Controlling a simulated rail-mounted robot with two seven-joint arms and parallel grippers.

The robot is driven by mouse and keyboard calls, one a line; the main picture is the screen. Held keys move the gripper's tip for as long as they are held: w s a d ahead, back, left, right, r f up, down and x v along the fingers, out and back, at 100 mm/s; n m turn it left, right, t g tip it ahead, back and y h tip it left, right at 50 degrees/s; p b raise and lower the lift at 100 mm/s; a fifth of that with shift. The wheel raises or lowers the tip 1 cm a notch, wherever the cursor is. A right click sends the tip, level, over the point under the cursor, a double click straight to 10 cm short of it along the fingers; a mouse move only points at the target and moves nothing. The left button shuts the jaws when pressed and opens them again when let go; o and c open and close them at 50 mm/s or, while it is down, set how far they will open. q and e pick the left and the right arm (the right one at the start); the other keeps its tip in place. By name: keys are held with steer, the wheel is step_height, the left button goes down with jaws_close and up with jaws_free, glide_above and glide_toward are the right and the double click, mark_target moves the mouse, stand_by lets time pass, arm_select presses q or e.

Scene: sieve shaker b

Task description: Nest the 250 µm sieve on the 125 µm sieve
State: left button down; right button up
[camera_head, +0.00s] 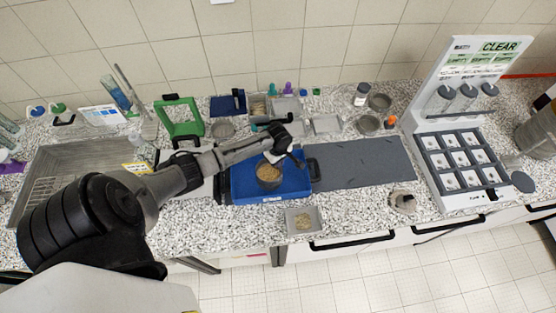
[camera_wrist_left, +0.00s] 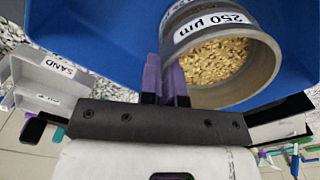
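The 250 µm sieve (camera_head: 269,182) is a round grey cup with tan grains inside, over the blue platform (camera_head: 240,187) in the head view. Its labelled wall and grains fill the upper right of the left wrist view (camera_wrist_left: 223,95). My left gripper (camera_head: 274,157) is at the sieve's far rim in the head view. Its purple fingertips (camera_wrist_left: 166,80) are close together at the sieve wall and appear to pinch it. I cannot tell whether another sieve is beneath. No 125 µm label is readable. My right gripper is not in view.
A square pan with grains (camera_head: 304,221) stands at the front edge. A dark grey mat (camera_head: 365,165) lies clear to the right. Round grey dishes (camera_head: 369,125) stand behind it. A white rack (camera_head: 465,165) is at the right, a large grey tray (camera_head: 75,170) at the left.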

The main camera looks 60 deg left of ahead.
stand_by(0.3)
arm_select(q)
steer(key=shift+f, duration=0.25)
stand_by(0.5)
steer(key=shift+f+p, duration=0.3)
steer(key=shift+p, duration=0.2)
steer(key=c, duration=1.8)
jaws_free()
steer(key=o, duration=0.6)
steer(key=shift+c, duration=0.2)
